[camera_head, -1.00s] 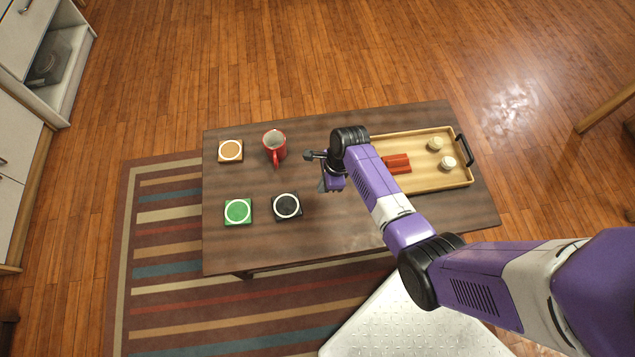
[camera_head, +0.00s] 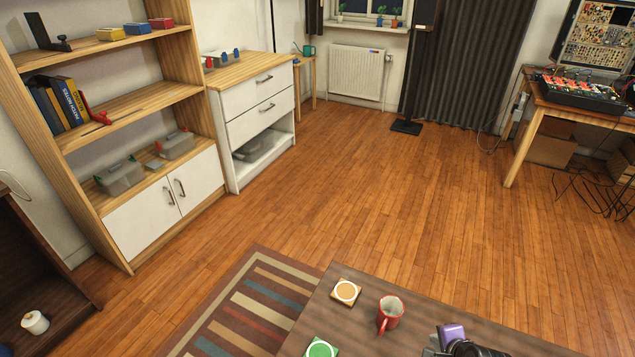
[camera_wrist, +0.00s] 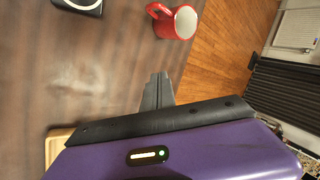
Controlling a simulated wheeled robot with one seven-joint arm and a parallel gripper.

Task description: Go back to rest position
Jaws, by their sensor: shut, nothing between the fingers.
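My gripper (camera_wrist: 157,90) shows in the wrist view with its grey fingers together and nothing between them. It is over the dark wooden table (camera_wrist: 60,65), apart from the red mug (camera_wrist: 175,22). The mug stands upright on the table (camera_head: 440,312).
An orange coaster (camera_head: 346,292) and a green coaster (camera_head: 321,348) lie on the table. A black coaster (camera_wrist: 80,4) and a wooden tray's corner (camera_wrist: 56,142) show in the wrist view. Shelves (camera_head: 130,100) and a drawer cabinet (camera_head: 255,110) stand left.

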